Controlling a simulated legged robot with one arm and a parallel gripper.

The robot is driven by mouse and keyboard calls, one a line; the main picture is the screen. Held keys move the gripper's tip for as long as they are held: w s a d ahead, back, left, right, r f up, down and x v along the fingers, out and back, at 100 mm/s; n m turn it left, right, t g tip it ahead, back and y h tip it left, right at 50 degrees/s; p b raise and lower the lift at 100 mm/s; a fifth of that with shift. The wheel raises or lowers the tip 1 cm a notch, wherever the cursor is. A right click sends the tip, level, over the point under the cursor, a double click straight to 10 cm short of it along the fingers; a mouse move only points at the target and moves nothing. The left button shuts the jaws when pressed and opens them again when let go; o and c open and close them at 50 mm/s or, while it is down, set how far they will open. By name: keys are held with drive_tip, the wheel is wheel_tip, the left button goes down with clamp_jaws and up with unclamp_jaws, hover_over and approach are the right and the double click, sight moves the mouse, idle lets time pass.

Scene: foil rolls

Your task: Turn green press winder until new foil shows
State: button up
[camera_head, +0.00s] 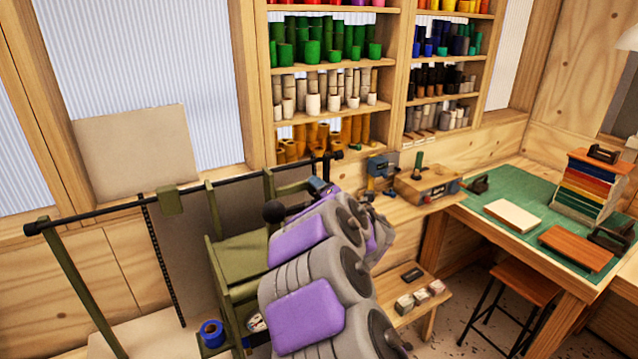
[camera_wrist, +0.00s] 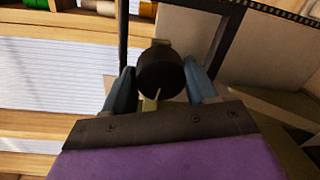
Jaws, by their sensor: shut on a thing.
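The green press (camera_head: 235,255) stands in the middle of the head view, partly hidden behind my grey and purple arm. A round black knob (camera_head: 274,211) shows at the arm's left edge, by the top of the press. In the wrist view a black cylindrical knob (camera_wrist: 161,73) sits between the two blue fingers of my gripper (camera_wrist: 160,88). The gripper is shut on this knob. A thin pale mark shows on the knob's near edge. My gripper is mostly hidden behind the arm in the head view. I cannot tell any foil on the press.
A dark rail (camera_head: 120,205) on green posts runs left of the press. A blue roll (camera_head: 212,333) lies low by the press. Shelves of coloured rolls (camera_head: 325,95) stand behind. A green-topped bench (camera_head: 500,185) and a stool (camera_head: 515,285) are at right.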

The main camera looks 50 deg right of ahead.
drive_tip(key=m+p, duration=0.3)
drive_tip(key=shift+s+d, duration=0.1)
drive_tip(key=m+p, duration=0.2)
drive_tip(key=m, duration=0.1)
drive_tip(key=shift+y+p, duration=0.35)
drive_tip(key=shift+y, duration=0.05)
drive_tip(key=shift+f+m, duration=0.1)
drive_tip(key=shift+m, duration=0.3)
drive_tip(key=shift+f, duration=0.15)
drive_tip(key=o, duration=1)
drive_tip(key=shift+d, duration=0.2)
drive_tip(key=shift+o, duration=0.2)
drive_tip(key=shift+a, duration=0.1)
